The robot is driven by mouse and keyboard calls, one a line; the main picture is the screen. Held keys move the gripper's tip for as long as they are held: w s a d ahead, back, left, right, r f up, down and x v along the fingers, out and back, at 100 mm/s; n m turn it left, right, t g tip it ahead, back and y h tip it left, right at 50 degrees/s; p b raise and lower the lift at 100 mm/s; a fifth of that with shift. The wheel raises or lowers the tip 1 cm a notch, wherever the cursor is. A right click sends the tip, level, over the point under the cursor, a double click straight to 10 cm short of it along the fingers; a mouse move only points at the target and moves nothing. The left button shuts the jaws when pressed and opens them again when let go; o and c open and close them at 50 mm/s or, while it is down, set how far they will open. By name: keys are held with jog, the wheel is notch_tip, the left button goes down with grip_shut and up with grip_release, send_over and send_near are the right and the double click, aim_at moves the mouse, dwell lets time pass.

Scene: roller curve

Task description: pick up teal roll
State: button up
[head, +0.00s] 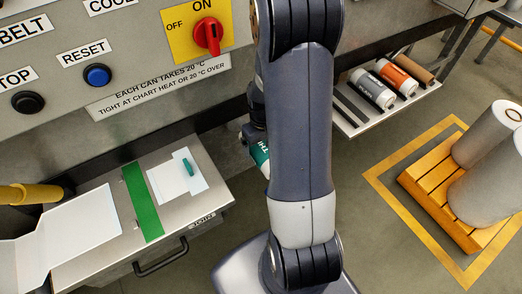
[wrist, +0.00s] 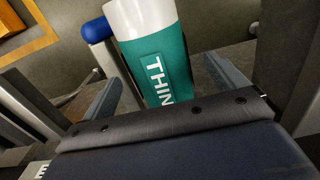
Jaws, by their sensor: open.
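The teal roll, a white-ended cylinder with a teal label reading "THIN", stands out in the wrist view (wrist: 165,65). In the head view only a small part of it (head: 260,154) shows beside my arm; the rest is hidden. My gripper (wrist: 168,88) is open, with one finger left and one right of the teal roll in the wrist view. I cannot tell whether either finger touches it. In the head view my gripper is mostly hidden behind my arm.
A control panel (head: 130,60) stands behind. A drawer-fronted bench (head: 110,250) is at left, a pallet (head: 435,207) with large grey rolls at right.

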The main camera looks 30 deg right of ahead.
jog(key=shift+d+f, duration=0.1)
jog(key=shift+f, duration=2.5)
jog(key=c, duration=1.3)
jog(key=shift+c, duration=0.5)
jog(key=shift+r, duration=0.15)
